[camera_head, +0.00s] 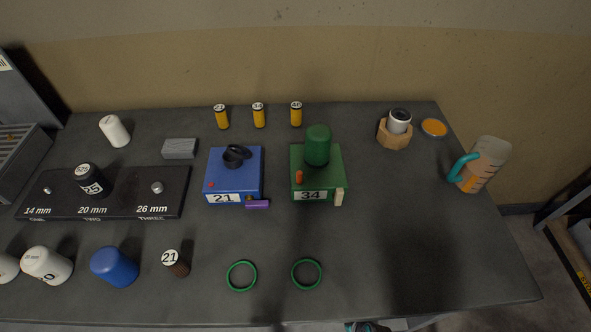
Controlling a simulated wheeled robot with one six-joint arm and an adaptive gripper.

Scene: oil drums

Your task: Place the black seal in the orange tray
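A black ring-shaped piece, which looks like the black seal (238,151), sits on top of the blue box marked 21 (218,184). It looks tilted on a dark round part, and I cannot tell exactly how it rests. A small round orange dish, which looks like the orange tray (434,128), lies at the back right of the table. It looks empty.
A green box marked 34 (331,180) with a green cylinder (318,146) stands right of the blue box. Several yellow cylinders stand behind. A wooden nut-shaped block (394,139) holding a white cylinder and a jug (484,165) flank the dish. Two green rings lie in front.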

